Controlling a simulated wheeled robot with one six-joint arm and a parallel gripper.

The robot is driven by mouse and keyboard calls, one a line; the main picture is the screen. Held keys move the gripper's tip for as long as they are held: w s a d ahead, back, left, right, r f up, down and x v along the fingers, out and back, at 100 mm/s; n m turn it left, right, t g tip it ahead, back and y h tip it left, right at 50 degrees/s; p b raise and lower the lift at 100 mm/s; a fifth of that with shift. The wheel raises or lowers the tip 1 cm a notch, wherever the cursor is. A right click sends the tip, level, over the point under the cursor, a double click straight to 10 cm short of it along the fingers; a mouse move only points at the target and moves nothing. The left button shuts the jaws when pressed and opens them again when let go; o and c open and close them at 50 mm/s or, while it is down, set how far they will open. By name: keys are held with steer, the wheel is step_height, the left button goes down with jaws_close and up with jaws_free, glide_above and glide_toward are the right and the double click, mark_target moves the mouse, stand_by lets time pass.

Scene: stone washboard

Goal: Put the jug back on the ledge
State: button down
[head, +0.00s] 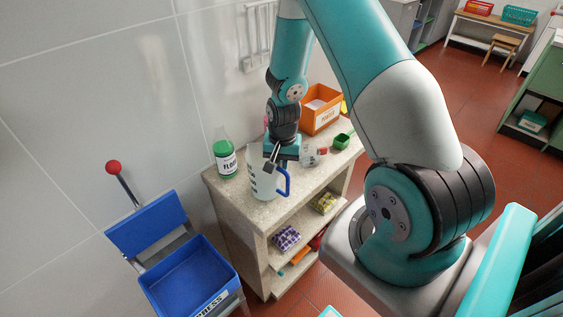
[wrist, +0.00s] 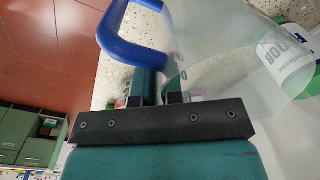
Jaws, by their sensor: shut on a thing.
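The jug (head: 262,184) is translucent with dark markings and a blue handle on its right side. In the head view it is upright at the front of the speckled stone top (head: 228,203), probably the ledge; whether it touches the stone is unclear. My gripper (head: 271,160) comes down from above and is shut on the jug near its rim. In the wrist view the jug (wrist: 215,45) fills the upper right, with its blue handle (wrist: 128,40) at upper left. The fingers (wrist: 160,88) are at the jug's wall, partly hidden by the gripper body.
A green-capped bottle (head: 225,158) stands left of the jug. A clear container (head: 310,156), a small green box (head: 342,141) and an orange box (head: 321,110) stand to the right. Shelves below hold packets (head: 286,238). A blue press tray (head: 190,275) is at lower left.

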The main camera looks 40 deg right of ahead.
steer(key=shift+f, duration=0.2)
steer(key=c, duration=1.3)
jaws_free()
steer(key=shift+r, duration=0.15)
step_height(320, 180, up, 12)
steer(key=shift+s+f+b, duration=0.1)
steer(key=shift+f+b, duration=0.15)
steer(key=shift+b, duration=0.9)
steer(key=s+a+r+n+y, duration=0.1)
steer(key=a+r+n, duration=0.3)
steer(key=a+r, duration=0.3)
steer(key=s+a+r+n+y, duration=0.1)
steer(key=s+a+r+n, duration=0.2)
steer(key=s+a+n, duration=0.1)
steer(key=s+a+r+n+y, duration=0.1)
steer(key=s+a+r+n, duration=0.2)
steer(key=s+a, duration=0.4)
steer(key=s+a+r+n+y, duration=0.1)
steer(key=s+a+r+n, duration=0.2)
steer(key=s+a+n, duration=0.3)
steer(key=shift+s+a+r, duration=0.15)
steer(key=shift+s+a, duration=0.05)
steer(key=shift+a, duration=0.6)
